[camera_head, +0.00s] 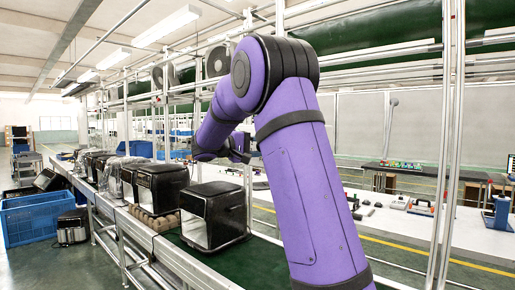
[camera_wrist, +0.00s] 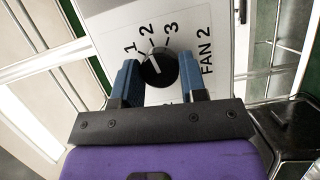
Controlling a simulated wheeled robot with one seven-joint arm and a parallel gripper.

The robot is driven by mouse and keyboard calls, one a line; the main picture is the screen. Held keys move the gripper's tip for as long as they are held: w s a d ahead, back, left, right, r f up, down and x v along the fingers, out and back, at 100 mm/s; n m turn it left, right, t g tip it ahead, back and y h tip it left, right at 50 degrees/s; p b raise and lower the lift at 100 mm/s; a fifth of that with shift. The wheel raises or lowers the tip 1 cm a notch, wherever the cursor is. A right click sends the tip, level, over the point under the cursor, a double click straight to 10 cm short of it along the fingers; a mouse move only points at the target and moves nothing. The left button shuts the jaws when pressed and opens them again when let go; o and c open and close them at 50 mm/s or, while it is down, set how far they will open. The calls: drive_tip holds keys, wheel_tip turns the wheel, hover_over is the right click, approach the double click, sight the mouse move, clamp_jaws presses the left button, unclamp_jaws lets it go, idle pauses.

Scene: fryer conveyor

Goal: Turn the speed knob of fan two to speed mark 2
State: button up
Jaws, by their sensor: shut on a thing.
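The black round fan two speed knob (camera_wrist: 161,72) sits on a light panel (camera_wrist: 110,45) in the wrist view. The panel carries the marks 1, 2 and 3 and the label FAN 2. The knob's white pointer line points up and slightly left, roughly toward the tick of mark 2. My gripper (camera_wrist: 157,68) has its blue fingers on the left and right sides of the knob and is shut on it. In the head view my purple arm reaches out past the line; the knob is hidden there.
A conveyor (camera_head: 160,250) runs away to the left, carrying several black fryers, with a near one (camera_head: 214,215) beside my arm. Metal posts (camera_head: 450,130) stand to the right. Fans (camera_head: 218,60) hang above. A blue crate (camera_head: 30,215) stands left.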

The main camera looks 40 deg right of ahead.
idle(0.3)
drive_tip(key=o, duration=0.9)
drive_tip(key=shift+o, duration=0.2)
drive_tip(key=v, duration=1)
drive_tip(key=shift+a, duration=0.4)
drive_tip(key=shift+w, duration=0.1)
drive_tip(key=s+a+f+n+t+y, duration=0.2)
drive_tip(key=s+y, duration=0.2)
drive_tip(key=s, duration=0.4)
drive_tip(key=s+a+f+n+t+y, duration=0.1)
drive_tip(key=s+a+f+t+y, duration=0.2)
drive_tip(key=s, duration=0.4)
drive_tip(key=s+a+f+t+y, duration=0.2)
drive_tip(key=s+a+f+y, duration=0.2)
drive_tip(key=s+a, duration=0.3)
drive_tip(key=s+a+f+n+t+y, duration=0.1)
drive_tip(key=s+a+f+t+y, duration=0.2)
drive_tip(key=s+a, duration=0.5)
drive_tip(key=s+f+y, duration=0.1)
drive_tip(key=s+y, duration=0.1)
drive_tip(key=shift+n+t+y, duration=0.3)
drive_tip(key=shift+y, duration=0.1)
